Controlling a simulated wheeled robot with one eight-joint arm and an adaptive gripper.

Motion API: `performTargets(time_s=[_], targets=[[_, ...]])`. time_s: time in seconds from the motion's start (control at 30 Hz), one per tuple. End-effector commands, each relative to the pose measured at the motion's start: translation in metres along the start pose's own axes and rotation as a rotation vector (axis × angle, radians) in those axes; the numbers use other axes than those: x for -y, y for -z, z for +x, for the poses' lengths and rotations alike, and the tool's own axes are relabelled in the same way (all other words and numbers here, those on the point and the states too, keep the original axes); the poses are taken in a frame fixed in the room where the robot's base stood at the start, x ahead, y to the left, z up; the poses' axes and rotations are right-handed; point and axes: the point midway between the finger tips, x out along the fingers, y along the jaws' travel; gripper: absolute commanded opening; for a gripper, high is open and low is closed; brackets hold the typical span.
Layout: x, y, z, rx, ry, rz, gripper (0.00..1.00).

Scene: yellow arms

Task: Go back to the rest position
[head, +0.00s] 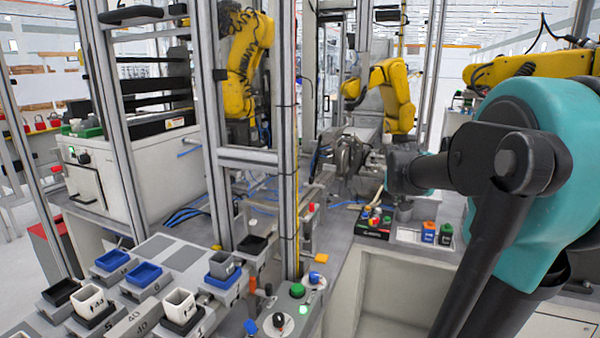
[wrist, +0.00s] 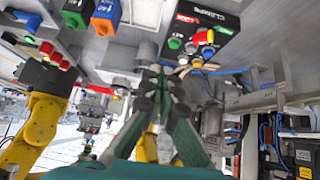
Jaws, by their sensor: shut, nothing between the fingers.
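My teal arm (head: 530,120) comes in from the right in the head view and reaches over the bench. My gripper (head: 404,212) is small there, at the arm's far end above the bench top, and partly hidden by the wrist. In the wrist view, which is upside down, my gripper's (wrist: 157,72) dark green fingers meet at the tips. It is shut with nothing held.
A black box of coloured buttons (head: 374,222) stands left of my gripper. Metal posts (head: 285,130) rise at the left. Cups and trays (head: 180,304) fill the front left. Yellow arms (head: 392,90) stand behind.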

Motion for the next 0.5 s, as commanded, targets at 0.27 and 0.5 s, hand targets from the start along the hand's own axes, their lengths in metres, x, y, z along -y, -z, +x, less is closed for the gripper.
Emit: performTargets(time_s=[0.27,0.5], targets=[[0.015,-0.111,0.002,0.112,0.056,-0.089,0.00],[0.024,-0.263,-0.009,0.260,0.150,-0.223,0.00]])
